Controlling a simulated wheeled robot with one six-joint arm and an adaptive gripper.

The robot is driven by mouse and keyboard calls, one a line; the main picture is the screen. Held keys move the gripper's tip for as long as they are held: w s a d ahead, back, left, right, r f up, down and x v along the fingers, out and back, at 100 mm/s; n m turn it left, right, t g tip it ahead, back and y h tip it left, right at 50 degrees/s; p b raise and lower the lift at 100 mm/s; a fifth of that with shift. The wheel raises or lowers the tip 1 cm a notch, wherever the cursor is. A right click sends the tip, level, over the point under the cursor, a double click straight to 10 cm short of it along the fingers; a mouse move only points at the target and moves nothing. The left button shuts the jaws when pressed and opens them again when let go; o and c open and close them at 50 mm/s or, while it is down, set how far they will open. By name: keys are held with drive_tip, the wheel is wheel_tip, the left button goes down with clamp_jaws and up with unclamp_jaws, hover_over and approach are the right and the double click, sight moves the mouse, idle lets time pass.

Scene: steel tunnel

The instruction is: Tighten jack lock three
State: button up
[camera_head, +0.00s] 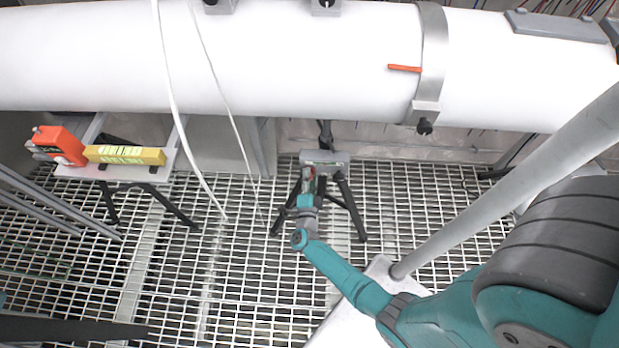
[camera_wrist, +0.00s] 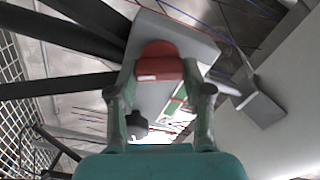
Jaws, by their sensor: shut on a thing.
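A jack with black tripod legs (camera_head: 349,209) and a grey head plate (camera_head: 338,160) stands on the grating under the white pipe. A red lock piece (camera_head: 312,171) shows at the front of its head. In the wrist view the red lock (camera_wrist: 160,68) sits between the fingertips, against the grey plate (camera_wrist: 187,36). My gripper (camera_head: 307,180) reaches it from the front and is shut on it; both fingers of my gripper (camera_wrist: 161,78) flank the red piece. A dark knob (camera_wrist: 137,124) shows just below it. My gripper hides part of the jack head.
Thin white cables hang left of the jack. Open grating surrounds it.

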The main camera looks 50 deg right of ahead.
drive_tip(key=shift+s+f+m, duration=0.1)
drive_tip(key=shift+m, duration=2.2)
drive_tip(key=o, duration=1.2)
drive_tip(key=shift+c, duration=0.2)
drive_tip(key=v, duration=1.2)
